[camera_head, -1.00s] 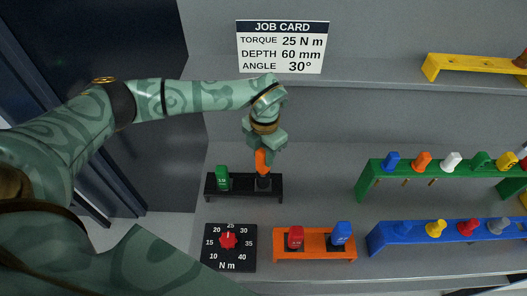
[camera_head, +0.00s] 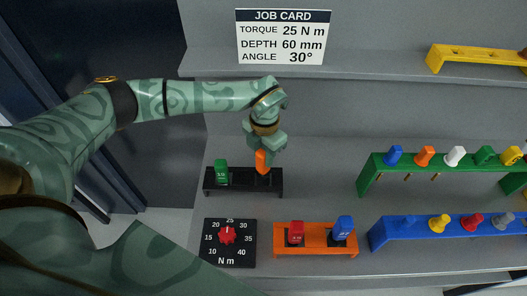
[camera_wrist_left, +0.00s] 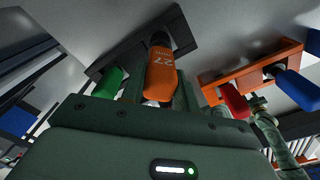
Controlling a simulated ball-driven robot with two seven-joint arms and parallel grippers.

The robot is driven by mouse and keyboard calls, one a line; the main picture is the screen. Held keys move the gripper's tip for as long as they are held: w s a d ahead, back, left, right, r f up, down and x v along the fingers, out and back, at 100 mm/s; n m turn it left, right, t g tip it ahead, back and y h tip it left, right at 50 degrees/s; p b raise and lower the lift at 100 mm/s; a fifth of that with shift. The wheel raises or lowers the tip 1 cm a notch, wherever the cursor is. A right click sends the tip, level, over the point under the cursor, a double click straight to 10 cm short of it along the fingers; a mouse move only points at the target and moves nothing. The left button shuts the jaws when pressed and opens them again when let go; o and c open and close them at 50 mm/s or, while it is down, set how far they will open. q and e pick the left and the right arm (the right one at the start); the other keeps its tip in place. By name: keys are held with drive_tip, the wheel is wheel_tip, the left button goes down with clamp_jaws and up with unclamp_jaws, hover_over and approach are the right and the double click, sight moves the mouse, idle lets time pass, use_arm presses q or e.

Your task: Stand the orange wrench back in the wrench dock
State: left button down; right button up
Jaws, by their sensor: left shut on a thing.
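The orange wrench (camera_head: 263,163) is upright between the fingers of my left gripper (camera_head: 264,150). It also shows in the left wrist view (camera_wrist_left: 161,72), with "27" on its handle and a dark lower end. The black wrench dock (camera_head: 243,185) stands on the shelf. The wrench is over the dock's right part, with its lower end at the dock. I cannot tell how deep it sits, as the dock slot is partly hidden. A green wrench (camera_head: 221,171) stands in the dock's left part. My right gripper is not in view.
An orange rack (camera_head: 316,252) in front holds a red wrench (camera_head: 296,232) and a blue one (camera_head: 343,228). A torque dial (camera_head: 228,241) lies left of it. Green (camera_head: 367,178) and blue (camera_head: 380,236) racks with several pegs stand right. A job card (camera_head: 282,37) hangs behind.

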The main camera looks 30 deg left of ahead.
use_arm(q)
drive_tip(key=shift+f+b, duration=0.6)
drive_tip(key=shift+f, duration=0.6)
drive_tip(key=c, duration=1)
unclamp_jaws()
drive_tip(key=shift+o, duration=0.2)
drive_tip(key=shift+r, duration=0.1)
wheel_tip(320, 180, up, 9)
drive_tip(key=p, duration=0.8)
